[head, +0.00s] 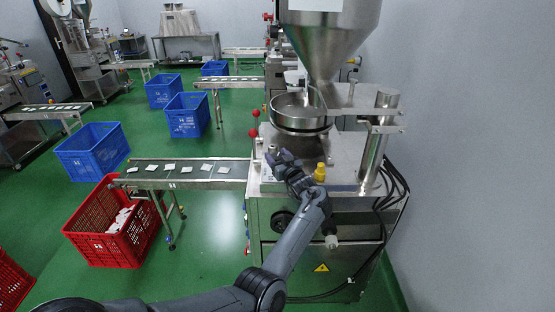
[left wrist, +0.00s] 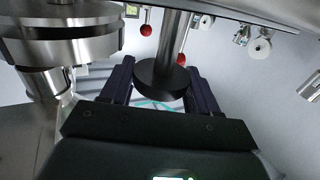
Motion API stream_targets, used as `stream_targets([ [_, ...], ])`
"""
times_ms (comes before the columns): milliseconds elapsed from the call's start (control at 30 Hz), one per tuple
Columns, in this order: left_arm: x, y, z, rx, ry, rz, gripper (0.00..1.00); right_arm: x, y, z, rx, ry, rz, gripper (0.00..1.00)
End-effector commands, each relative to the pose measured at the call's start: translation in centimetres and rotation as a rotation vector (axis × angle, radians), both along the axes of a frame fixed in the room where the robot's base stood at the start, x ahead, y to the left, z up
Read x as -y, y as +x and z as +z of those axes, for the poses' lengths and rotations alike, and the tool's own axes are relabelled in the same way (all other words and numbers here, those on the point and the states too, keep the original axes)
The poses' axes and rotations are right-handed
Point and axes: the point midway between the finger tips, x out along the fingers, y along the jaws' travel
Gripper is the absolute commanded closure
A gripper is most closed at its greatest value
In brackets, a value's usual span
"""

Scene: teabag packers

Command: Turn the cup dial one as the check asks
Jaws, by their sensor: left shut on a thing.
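A dark round dial (left wrist: 162,77) sits at the lower end of a steel shaft (left wrist: 173,35) in the left wrist view. My left gripper (left wrist: 160,82) has one finger on each side of the dial and is shut on it. In the head view my left gripper (head: 281,160) is at the packer (head: 330,150), just below the round steel cup pan (head: 300,112). The dial is hidden there by the gripper and the pan. No marking on the dial is readable. My right gripper is not in view.
A steel hopper (head: 330,35) stands above the pan. A yellow knob (head: 320,172) is right of my gripper. Red ball levers (head: 253,132) are on the left. A conveyor (head: 190,170) with teabags runs left, above a red crate (head: 112,226). Black cables (head: 393,190) hang at right.

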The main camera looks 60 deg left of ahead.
Motion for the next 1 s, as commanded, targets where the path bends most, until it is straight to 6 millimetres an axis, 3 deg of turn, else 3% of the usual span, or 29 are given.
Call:
stream_targets([
  [233,0.0,0.0,0.0,0.001,0.0,0.0,0.7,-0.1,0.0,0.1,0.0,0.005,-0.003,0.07],
  [267,0.0,0.0,0.0,0.001,0.0,0.0,0.35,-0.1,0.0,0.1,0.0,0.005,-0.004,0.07],
  [367,0.0,0.0,0.0,0.001,0.0,-0.001,0.2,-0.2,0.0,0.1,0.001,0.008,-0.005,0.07],
  [767,0.5,0.0,0.0,0.001,-0.001,-0.002,0.19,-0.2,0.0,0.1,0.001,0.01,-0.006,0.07],
  [1000,3.7,-0.4,-0.1,0.002,0.0,-0.004,0.19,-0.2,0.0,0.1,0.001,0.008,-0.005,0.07],
])
